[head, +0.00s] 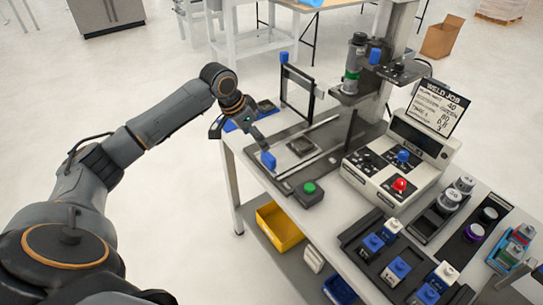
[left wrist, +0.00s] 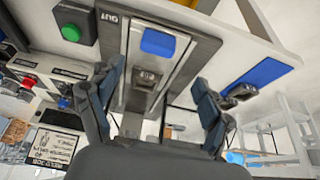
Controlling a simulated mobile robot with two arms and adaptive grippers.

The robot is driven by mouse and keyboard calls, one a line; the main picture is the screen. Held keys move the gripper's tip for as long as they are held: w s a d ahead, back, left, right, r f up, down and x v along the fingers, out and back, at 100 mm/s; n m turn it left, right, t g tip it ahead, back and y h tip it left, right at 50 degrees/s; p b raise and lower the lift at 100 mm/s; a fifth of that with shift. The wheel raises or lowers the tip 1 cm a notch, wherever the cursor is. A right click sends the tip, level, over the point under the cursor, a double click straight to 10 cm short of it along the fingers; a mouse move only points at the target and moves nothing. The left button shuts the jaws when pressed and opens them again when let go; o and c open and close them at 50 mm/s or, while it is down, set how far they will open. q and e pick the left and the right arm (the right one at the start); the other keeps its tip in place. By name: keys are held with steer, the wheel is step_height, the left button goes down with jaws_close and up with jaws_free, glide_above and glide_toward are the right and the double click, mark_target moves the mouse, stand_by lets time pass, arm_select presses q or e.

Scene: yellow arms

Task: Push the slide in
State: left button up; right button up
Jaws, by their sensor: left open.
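The slide runs in a grey track (head: 322,138) on the bench, with a dark fixture (head: 302,146) between its rails. A blue handle block (head: 268,160) stands at the track's near-left end; in the left wrist view the blue block (left wrist: 158,42) lies between the rails near an "OUT" label. My left gripper (head: 240,135) is above that end of the track. In the left wrist view its fingers (left wrist: 158,100) are spread wide on either side of the track, with nothing between them that I can see held. Contact with the handle cannot be told. My right gripper is not in view.
A green button box (head: 310,188) sits beside the track's near end. A blue pad (left wrist: 262,73) with a dark part lies at the bench edge. A upright frame (head: 298,92) and a column stand behind; a control box (head: 390,170) is at right. A yellow bin (head: 279,228) is below.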

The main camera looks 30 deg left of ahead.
mark_target(268, 155)
arm_select(q)
steer(key=x, duration=0.4)
steer(key=p+x, duration=0.1)
steer(key=x, duration=0.4)
steer(key=shift+w+d+f, duration=0.2)
steer(key=shift+d+f, duration=0.05)
steer(key=shift+w+f, duration=0.2)
steer(key=shift+f, duration=0.35)
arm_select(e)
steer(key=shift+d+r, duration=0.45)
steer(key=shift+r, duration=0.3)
arm_select(q)
jaws_close()
steer(key=shift+r, duration=0.1)
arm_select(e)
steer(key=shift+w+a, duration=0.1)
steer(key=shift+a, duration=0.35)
